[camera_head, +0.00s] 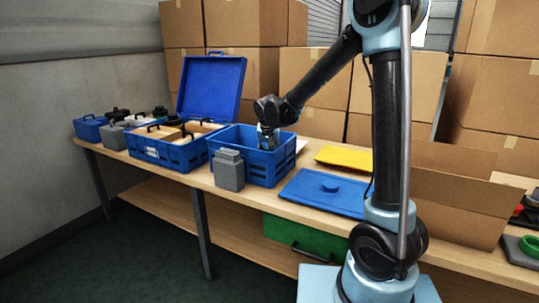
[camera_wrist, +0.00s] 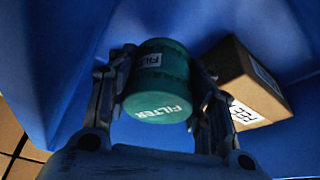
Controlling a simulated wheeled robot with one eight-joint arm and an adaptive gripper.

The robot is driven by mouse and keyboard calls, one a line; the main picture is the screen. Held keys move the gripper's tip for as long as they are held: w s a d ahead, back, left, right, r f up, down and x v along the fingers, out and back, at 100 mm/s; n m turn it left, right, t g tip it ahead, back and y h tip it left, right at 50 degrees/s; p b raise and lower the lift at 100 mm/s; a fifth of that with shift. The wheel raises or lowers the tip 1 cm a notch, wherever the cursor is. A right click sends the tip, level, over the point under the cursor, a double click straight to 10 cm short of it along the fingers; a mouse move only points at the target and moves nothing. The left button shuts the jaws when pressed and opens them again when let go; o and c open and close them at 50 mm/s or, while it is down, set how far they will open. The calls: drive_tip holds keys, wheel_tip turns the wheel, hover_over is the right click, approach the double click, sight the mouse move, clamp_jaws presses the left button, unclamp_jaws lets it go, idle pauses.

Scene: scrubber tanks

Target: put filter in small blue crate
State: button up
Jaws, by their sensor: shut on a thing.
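A green cylinder labelled FILTER (camera_wrist: 158,105) sits between the two fingers of my gripper (camera_wrist: 160,82) in the wrist view, with a finger against each side. The gripper (camera_head: 268,142) points down into an open blue crate (camera_head: 284,165) at the middle of the bench, where the crate walls hide the filter in the head view. Blue walls (camera_wrist: 235,25) surround the filter in the wrist view. I cannot tell if it touches the floor. A much smaller blue crate (camera_head: 89,130) stands at the bench's far left end.
A brown labelled box (camera_wrist: 245,85) lies close beside the right finger inside the crate. A grey container (camera_head: 229,172) stands before the crate. A filled blue crate with raised lid (camera_head: 212,88) is left; a blue lid (camera_head: 322,194) and yellow panel (camera_head: 345,158) lie right.

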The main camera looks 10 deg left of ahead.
drive_tip(key=o, duration=0.7)
drive_tip(key=shift+o, duration=0.2)
